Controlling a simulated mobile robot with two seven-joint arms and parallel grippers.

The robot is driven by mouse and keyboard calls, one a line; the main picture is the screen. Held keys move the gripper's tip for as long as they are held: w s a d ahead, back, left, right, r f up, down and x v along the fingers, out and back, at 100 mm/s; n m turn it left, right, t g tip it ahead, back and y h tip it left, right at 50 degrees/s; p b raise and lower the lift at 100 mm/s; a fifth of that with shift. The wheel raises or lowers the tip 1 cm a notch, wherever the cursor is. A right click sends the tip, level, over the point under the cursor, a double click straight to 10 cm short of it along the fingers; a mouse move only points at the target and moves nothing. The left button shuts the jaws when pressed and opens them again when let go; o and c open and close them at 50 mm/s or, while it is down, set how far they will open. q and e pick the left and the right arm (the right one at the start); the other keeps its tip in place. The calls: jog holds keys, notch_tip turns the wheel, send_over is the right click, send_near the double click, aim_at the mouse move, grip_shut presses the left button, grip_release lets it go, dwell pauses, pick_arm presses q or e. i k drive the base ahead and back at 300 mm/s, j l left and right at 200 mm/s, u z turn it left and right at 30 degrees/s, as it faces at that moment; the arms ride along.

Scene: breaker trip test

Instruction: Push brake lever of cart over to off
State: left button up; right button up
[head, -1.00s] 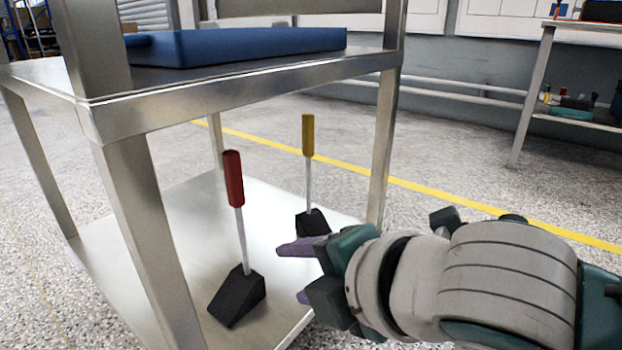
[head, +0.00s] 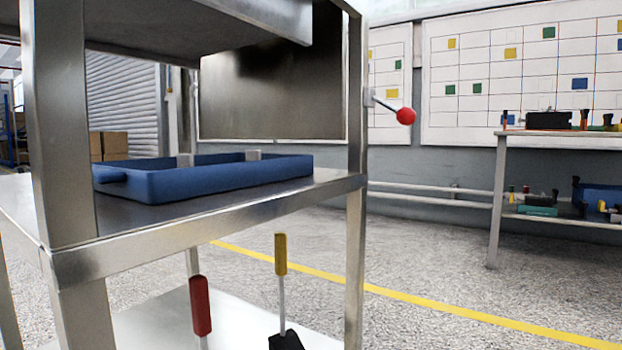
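The metal cart (head: 210,222) stands at the left in the head view. On its bottom shelf two levers stand upright: one with a red handle (head: 201,305), nearer, and one with a yellow handle (head: 281,254) on a thin rod and black base (head: 285,340), farther back. The base of the red-handled lever is below the picture. A short lever with a red ball knob (head: 405,116) sticks out to the right from the cart's right post. I see no marking that tells which is the brake lever. Neither gripper is in view.
A blue tray (head: 215,184) lies on the cart's middle shelf. A workbench (head: 497,195) with tools stands at the right, below a wall board (head: 520,80) with coloured squares. The floor right of the cart is clear, with a yellow line (head: 430,302).

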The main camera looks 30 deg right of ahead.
aim_at(406, 115)
jog(key=k+z, duration=0.15)
jog(key=z, duration=0.25)
jog(key=k+l+z, duration=0.1)
jog(key=z, duration=0.3)
jog(key=k+l+z, duration=0.1)
jog(key=z, duration=0.25)
